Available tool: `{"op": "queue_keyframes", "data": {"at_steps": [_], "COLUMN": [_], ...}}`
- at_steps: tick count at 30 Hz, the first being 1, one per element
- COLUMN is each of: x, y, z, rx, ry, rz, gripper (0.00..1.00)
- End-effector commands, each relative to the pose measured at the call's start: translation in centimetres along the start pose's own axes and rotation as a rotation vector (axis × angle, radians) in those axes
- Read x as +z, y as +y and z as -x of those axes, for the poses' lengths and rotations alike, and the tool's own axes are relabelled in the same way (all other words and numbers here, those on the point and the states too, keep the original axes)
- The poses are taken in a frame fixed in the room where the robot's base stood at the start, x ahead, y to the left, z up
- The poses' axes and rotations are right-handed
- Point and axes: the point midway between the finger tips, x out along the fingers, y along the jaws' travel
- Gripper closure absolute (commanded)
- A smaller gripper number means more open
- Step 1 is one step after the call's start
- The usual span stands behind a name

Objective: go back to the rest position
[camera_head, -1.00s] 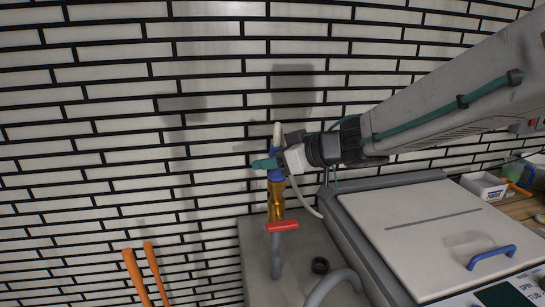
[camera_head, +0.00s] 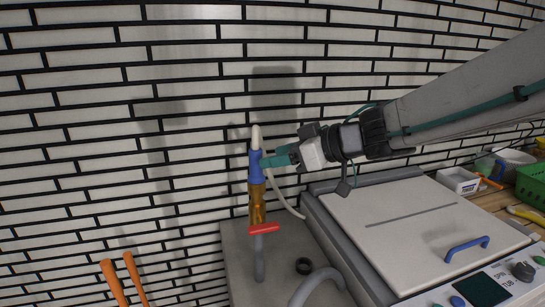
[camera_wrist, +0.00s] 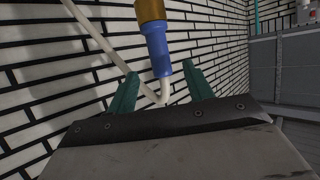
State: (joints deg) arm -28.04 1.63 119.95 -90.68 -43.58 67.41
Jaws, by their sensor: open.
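My gripper (camera_head: 266,160) is open, its green fingers pointing left at the blue connector (camera_head: 254,167) of the upright tap. In the head view the fingertips are at the connector's right edge; I cannot tell whether they touch. In the wrist view my gripper (camera_wrist: 160,90) has a finger on each side of the picture, with the blue connector (camera_wrist: 158,50) showing between and beyond them. Nothing is held. The tap has a brass body (camera_head: 257,204) and a red handle (camera_head: 264,229). A white hose (camera_head: 284,203) hangs from the connector.
A grey machine with a white lid (camera_head: 415,225) and blue handle (camera_head: 467,249) stands below my arm. A white brick wall is behind the tap. Orange handles (camera_head: 122,280) show at lower left. A green basket (camera_head: 532,183) and a white box (camera_head: 459,181) are at right.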

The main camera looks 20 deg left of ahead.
Motion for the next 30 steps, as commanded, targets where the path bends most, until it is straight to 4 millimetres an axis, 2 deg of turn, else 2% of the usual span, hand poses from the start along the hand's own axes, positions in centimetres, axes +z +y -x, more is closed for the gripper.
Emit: {"op": "queue_keyframes", "data": {"at_steps": [11, 14, 17, 18, 20, 22, 24, 27, 29, 30], "x": [0.0, 0.4, 1.9, 2.8, 4.1, 6.3, 8.9, 12.9, 15.3, 16.9], "y": [0.1, 1.6, 4.8, 6.2, 8.3, 10.3, 11.2, 10.4, 8.8, 7.3], "z": [0.0, 0.0, 0.6, 1.4, 3.8, 7.8, 12.5, 19.1, 22.7, 24.9], "rx": [0.002, 0.078, 0.248, 0.337, 0.484, 0.650, 0.792, 0.930, 0.976, 0.993], "ry": [-0.001, -0.022, -0.070, -0.102, -0.166, -0.264, -0.383, -0.561, -0.669, -0.737], "rz": [0.016, 0.074, 0.100, 0.102, 0.090, 0.049, -0.020, -0.151, -0.247, -0.317], "gripper": [0.49, 0.49, 0.49, 0.49, 0.49, 0.49, 0.49, 0.49, 0.49, 0.49]}}
